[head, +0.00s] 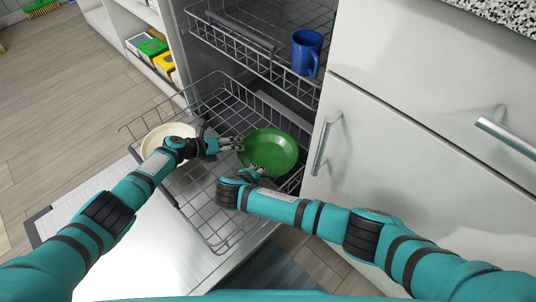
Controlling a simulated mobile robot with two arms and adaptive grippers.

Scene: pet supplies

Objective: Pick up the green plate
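The green plate (272,151) lies in the lower wire rack (215,229) of the pulled-out dishwasher. My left gripper (238,144) is at the plate's left edge, with its two fingers apart; I cannot tell if they touch the plate. My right gripper (256,171) is at the plate's near-left edge, bent toward it. Its fingers are small and partly hidden by the wrist, so their grip is unclear.
A cream plate (153,140) lies in the rack's left part, partly behind my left arm. A blue mug (306,52) stands on the upper rack (262,62). Cabinet doors with handles (323,145) close off the right. Boxes (152,47) fill a shelf at the upper left.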

